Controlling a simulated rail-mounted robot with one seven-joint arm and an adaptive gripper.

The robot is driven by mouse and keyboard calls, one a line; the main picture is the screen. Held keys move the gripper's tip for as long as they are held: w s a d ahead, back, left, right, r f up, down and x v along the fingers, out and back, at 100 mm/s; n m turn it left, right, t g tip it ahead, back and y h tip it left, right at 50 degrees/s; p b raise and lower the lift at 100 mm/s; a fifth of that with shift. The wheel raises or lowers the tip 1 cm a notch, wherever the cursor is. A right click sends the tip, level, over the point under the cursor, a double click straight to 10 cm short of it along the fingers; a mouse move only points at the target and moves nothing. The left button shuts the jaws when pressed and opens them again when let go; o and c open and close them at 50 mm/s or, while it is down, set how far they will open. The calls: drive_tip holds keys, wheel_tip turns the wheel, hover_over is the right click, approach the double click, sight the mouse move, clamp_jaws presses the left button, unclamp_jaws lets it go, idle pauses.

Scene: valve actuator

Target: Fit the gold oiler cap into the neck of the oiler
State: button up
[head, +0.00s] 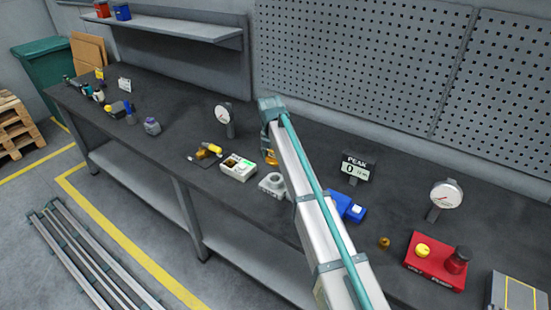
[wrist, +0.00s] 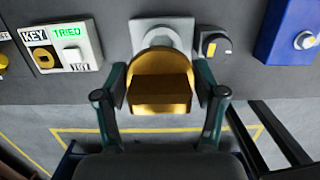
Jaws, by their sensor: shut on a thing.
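The gold oiler cap (wrist: 160,85) is held between the two fingers of my gripper (wrist: 163,88) in the wrist view. A bit of the cap (head: 270,157) shows in the head view beside my arm, which hides most of the gripper. A pale grey fitting with a round collar, which looks like the oiler (head: 272,184), stands on the bench close to the cap. In the wrist view the oiler (wrist: 150,27) lies just beyond the cap. The cap covers part of it, so I cannot tell whether they touch.
A white box with a green label (head: 238,167) stands left of the oiler. A blue block (head: 346,206) is to the right, partly behind my arm. A PEAK display (head: 357,167), a dial gauge (head: 446,195) and a red box (head: 433,261) stand farther right.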

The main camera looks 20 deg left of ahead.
sight(275, 175)
drive_tip(key=shift+d+r, duration=0.1)
drive_tip(key=shift+f+b, duration=0.9)
drive_tip(key=shift+f, duration=2.05)
drive_tip(key=shift+f, duration=1.5)
drive_tip(key=o, duration=1.4)
drive_tip(key=r, duration=0.4)
drive_tip(key=s+r, duration=0.1)
drive_tip(key=r, duration=0.7)
drive_tip(key=shift+s, duration=0.25)
drive_tip(key=shift+a+f, duration=0.15)
drive_tip(key=shift+a, duration=0.05)
